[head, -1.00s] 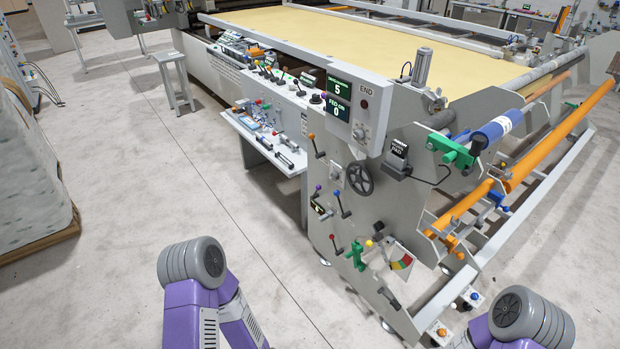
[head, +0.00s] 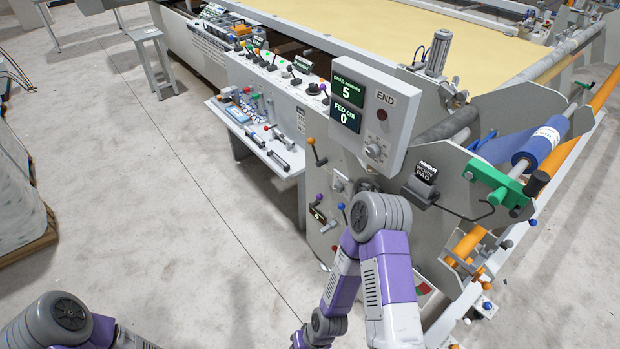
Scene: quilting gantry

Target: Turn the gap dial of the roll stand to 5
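The roll stand (head: 425,240) is the grey end frame on the right. A grey END box (head: 385,100) on it carries a dark red button (head: 381,115) and a round knob with a pale marked face (head: 374,151). A small dark readout (head: 318,215) sits lower on the stand beside small levers; its figure is too small to read surely. I cannot tell which control is the gap dial. My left arm (head: 60,318) is at the lower left. Neither gripper shows.
The box's displays (head: 346,100) read 5 and 0. A control shelf (head: 265,140) juts out left.

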